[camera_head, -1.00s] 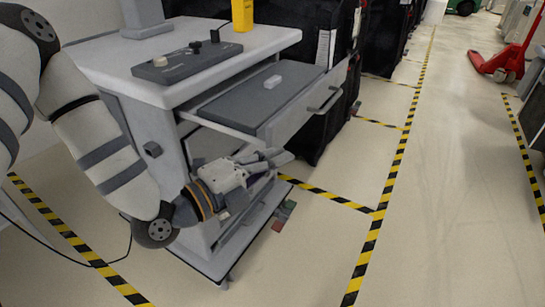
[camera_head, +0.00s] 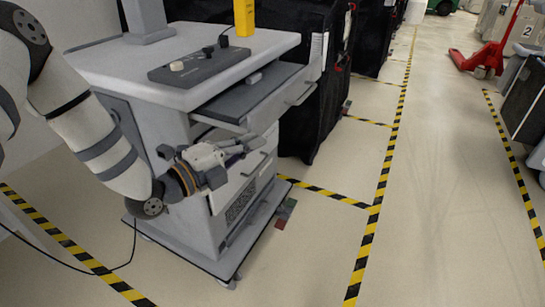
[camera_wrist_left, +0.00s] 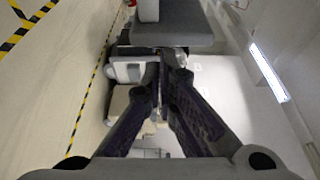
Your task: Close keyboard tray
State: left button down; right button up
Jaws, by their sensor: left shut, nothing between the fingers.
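The keyboard tray (camera_head: 228,104) is a dark grey board with a light grey front panel (camera_head: 285,104) and a bar handle. It sticks partly out from under the top of a light grey cart (camera_head: 150,80). My left gripper (camera_head: 252,144) is shut and empty, below the tray and close to the cart's front. Its closed dark fingers show in the wrist view (camera_wrist_left: 166,75). Contact with the tray cannot be told. My right gripper is not in view.
A grey control panel (camera_head: 200,65) and a yellow object (camera_head: 244,16) stand on the cart top. Black covered carts (camera_head: 312,90) stand behind. A red pallet jack (camera_head: 482,58) is far right. The taped aisle floor (camera_head: 440,190) is clear.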

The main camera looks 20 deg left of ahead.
pick_arm(q)
jog(key=a, duration=1)
jog(key=w+a+p, duration=0.1)
jog(key=a, duration=0.4)
jog(key=shift+a, duration=0.55)
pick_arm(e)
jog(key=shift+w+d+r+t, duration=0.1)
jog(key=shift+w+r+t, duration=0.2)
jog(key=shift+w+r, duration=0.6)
